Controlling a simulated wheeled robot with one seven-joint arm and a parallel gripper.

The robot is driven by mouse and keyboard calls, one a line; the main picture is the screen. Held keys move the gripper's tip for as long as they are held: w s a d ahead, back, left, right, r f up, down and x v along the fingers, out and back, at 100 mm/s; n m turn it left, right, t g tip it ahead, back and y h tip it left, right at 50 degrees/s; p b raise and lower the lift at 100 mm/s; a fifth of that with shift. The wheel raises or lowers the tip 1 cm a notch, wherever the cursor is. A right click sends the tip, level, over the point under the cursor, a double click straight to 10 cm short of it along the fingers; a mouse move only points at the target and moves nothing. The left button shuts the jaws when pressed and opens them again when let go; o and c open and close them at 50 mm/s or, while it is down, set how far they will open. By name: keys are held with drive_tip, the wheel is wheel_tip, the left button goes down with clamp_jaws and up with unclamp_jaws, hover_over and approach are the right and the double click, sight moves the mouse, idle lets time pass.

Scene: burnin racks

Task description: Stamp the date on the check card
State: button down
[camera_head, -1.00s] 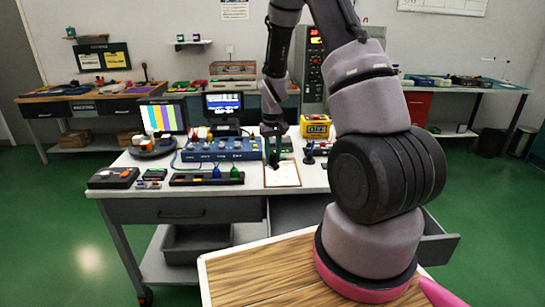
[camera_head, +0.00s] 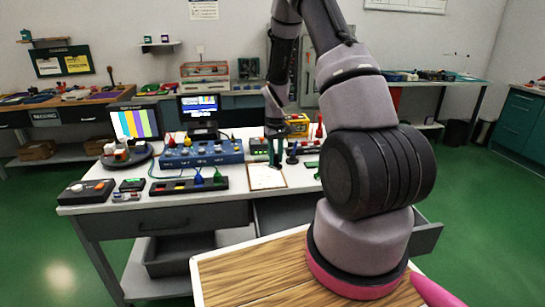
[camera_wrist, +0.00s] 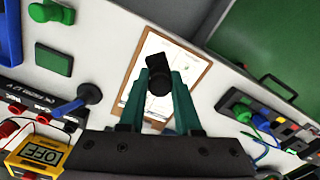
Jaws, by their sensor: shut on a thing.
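The check card (camera_wrist: 185,72) is a white printed sheet on a brown clipboard (camera_wrist: 206,72), flat on the white bench. The clipboard also shows in the head view (camera_head: 266,187). My gripper (camera_wrist: 158,92) has green fingers shut on a black stamp (camera_wrist: 145,64), which has a block-shaped end and a round part between the fingertips. In the wrist view the stamp overlaps the card; its gap to the paper cannot be told. In the head view my gripper (camera_head: 275,152) is over the clipboard's far part. The stamp's face and part of the card are hidden.
A blue-handled item (camera_wrist: 88,95) and a yellow meter (camera_wrist: 36,152) stand beside the clipboard. A blue knobbed box (camera_head: 202,153) and a tray with coloured pieces (camera_head: 180,186) lie to its left in the head view. A drawer (camera_head: 425,238) stands open below.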

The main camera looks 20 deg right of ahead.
drive_tip(key=shift+f, duration=2.85)
drive_tip(key=shift+s+f, duration=0.1)
drive_tip(key=shift+f, duration=0.45)
drive_tip(key=shift+r, duration=3.55)
